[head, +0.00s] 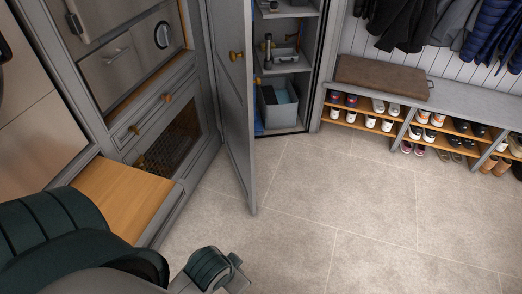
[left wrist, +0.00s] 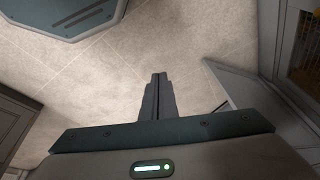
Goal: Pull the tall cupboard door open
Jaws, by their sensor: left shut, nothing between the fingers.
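The tall cupboard door (head: 231,110) is grey and stands open in the head view, swung out to the left of the cupboard over the floor. The cupboard's inside is exposed, with grey shelves (head: 287,66) and a grey bin (head: 279,104) at the bottom. My left arm shows at the lower left in the head view, but its fingertips do not show there. In the left wrist view my left gripper (left wrist: 158,78) is shut and empty above the tiled floor. My right gripper is not in view.
A wooden surface (head: 120,192) juts out at the left, beside grey drawers and ovens. A shoe bench (head: 467,101) with shoes beneath and coats above stands at the right. The tiled floor (head: 350,210) in the middle is clear.

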